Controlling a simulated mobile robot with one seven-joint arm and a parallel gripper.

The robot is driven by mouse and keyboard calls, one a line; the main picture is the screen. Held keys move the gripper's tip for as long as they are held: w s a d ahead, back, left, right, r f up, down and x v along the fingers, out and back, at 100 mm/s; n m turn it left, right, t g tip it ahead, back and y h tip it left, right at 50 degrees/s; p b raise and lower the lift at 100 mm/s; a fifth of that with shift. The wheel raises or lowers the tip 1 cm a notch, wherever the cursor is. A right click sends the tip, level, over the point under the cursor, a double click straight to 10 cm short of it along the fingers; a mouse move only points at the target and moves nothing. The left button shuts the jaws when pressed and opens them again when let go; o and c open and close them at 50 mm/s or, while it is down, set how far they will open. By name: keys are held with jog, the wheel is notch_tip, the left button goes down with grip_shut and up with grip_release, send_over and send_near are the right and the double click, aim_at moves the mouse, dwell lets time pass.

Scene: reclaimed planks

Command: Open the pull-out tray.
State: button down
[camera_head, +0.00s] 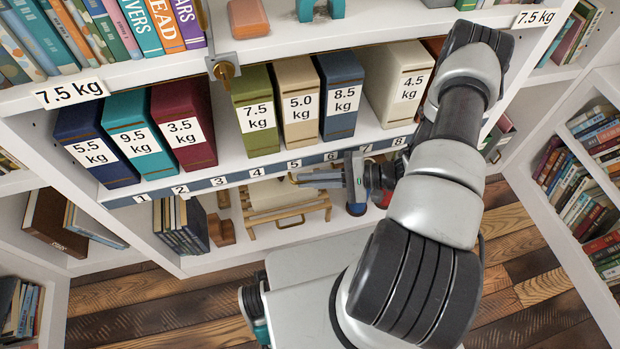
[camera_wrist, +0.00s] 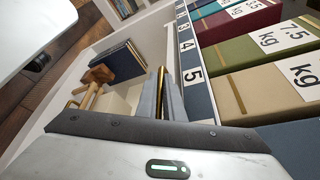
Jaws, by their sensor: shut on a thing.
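A dark blue strip numbered 1 to 8 (camera_head: 215,182) runs along the front edge below the weight-labelled books; I take it as the front of the pull-out tray. In the wrist view, the blue strip (camera_wrist: 197,92) stands to the right of my fingers. A brass handle bar (camera_wrist: 161,82) shows between the two fingers. My gripper (camera_head: 312,179) reaches in from the right, just below the strip near numbers 5 and 6. My gripper (camera_wrist: 162,100) is shut on the brass handle. The handle's mounting is mostly hidden.
Labelled books (camera_head: 258,115) stand above the strip. Below it are a cream-and-wood object (camera_head: 285,205) and dark blue books (camera_head: 180,225). A brass latch-like fitting (camera_head: 224,69) hangs above. Wooden floor (camera_head: 140,305) is open in front.

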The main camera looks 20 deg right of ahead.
jog(key=shift+s, duration=0.15)
dwell(0.4)
jog(key=s, duration=2.8)
jog(key=shift+s, duration=0.15)
jog(key=c, duration=1.9)
grip_release()
jog(key=shift+d, duration=0.1)
jog(key=p+v, duration=0.1)
jog(key=v, duration=1.6)
jog(key=shift+p, duration=0.4)
jog(key=shift+s+r, duration=0.1)
jog(key=shift+r, duration=0.05)
